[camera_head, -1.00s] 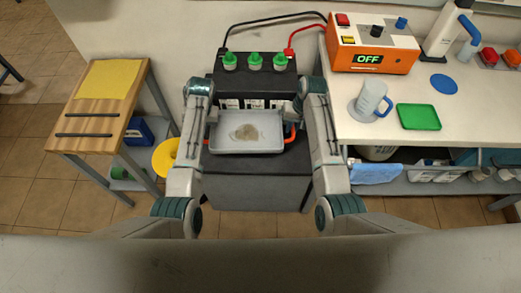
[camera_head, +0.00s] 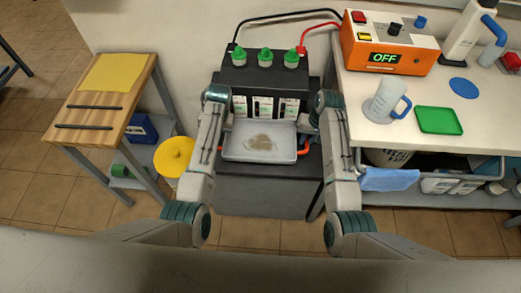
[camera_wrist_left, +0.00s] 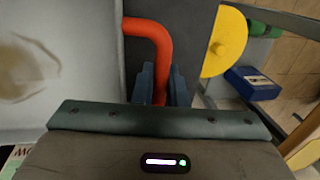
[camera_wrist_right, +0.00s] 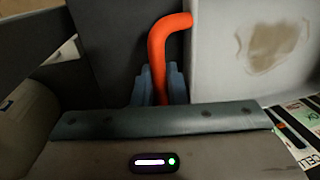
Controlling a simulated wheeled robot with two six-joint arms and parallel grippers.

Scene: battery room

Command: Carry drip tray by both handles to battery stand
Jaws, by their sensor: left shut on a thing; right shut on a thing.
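The drip tray (camera_head: 232,155) is pale grey and shallow, with a brownish puddle in it. It appears level, in front of the black battery block (camera_head: 232,77) and over the dark stand (camera_head: 260,198). I cannot tell whether it touches the stand. My left gripper (camera_wrist_left: 160,85) is shut on one orange-red handle (camera_wrist_left: 150,30). My right gripper (camera_wrist_right: 160,85) is shut on the other handle (camera_wrist_right: 168,28), which also shows beside the tray in the head view (camera_head: 304,151). In the head view my wrists partly hide the grips.
A wooden-topped side table (camera_head: 95,125) with a yellow sheet stands left, a yellow round thing (camera_head: 173,155) beside it. A white bench (camera_head: 375,138) at right holds an orange OFF box (camera_head: 385,50), a clear jug (camera_head: 383,103) and a green tray (camera_head: 438,121). Cables run behind the battery.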

